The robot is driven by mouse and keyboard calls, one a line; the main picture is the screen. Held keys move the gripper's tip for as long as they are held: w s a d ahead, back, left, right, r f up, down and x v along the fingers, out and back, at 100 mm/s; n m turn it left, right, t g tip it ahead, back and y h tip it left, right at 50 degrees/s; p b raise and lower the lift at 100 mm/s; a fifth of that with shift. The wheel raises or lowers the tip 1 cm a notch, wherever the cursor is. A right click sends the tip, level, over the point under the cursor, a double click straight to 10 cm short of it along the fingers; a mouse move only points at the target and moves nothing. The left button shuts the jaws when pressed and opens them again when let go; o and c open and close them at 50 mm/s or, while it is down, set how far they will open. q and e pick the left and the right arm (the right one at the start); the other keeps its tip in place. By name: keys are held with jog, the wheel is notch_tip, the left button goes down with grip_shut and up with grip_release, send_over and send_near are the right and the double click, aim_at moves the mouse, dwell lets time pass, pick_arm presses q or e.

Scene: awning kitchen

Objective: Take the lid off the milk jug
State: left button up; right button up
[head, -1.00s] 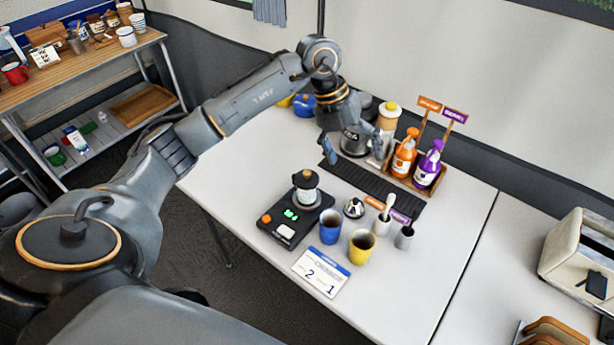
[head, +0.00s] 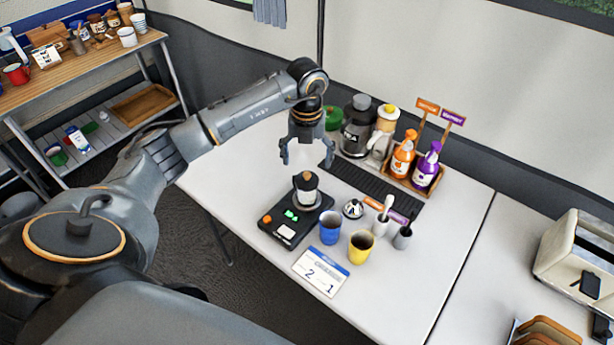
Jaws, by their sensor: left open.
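A white jug with a yellow lid (head: 388,112) stands at the back of the table, left of the pump bottles. A small light pot (head: 307,196) with a dark upper part and a wooden knob (head: 306,176) stands on a black scale (head: 282,235). I cannot tell for sure which of the two is the milk jug; both tops are on. My left gripper (head: 307,160) is open and empty, fingers pointing down. It appears just above the wooden knob in the picture, apart from it. My right gripper is not in view.
A blue cup (head: 330,231), a yellow cup (head: 361,243) and a small silver item (head: 353,208) stand near the scale. A dark canister (head: 356,128), an orange bottle (head: 404,155) and a purple bottle (head: 427,168) stand behind. The table's left part is clear.

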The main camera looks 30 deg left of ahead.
aim_at(307, 173)
pick_arm(q)
notch_tip(307, 173, down, 4)
jog(key=shift+s+f+p, duration=0.1)
jog(key=shift+f+p, duration=0.1)
jog(key=shift+p, duration=0.4)
jog(key=shift+d, duration=0.1)
jog(key=shift+c, duration=0.4)
grip_shut()
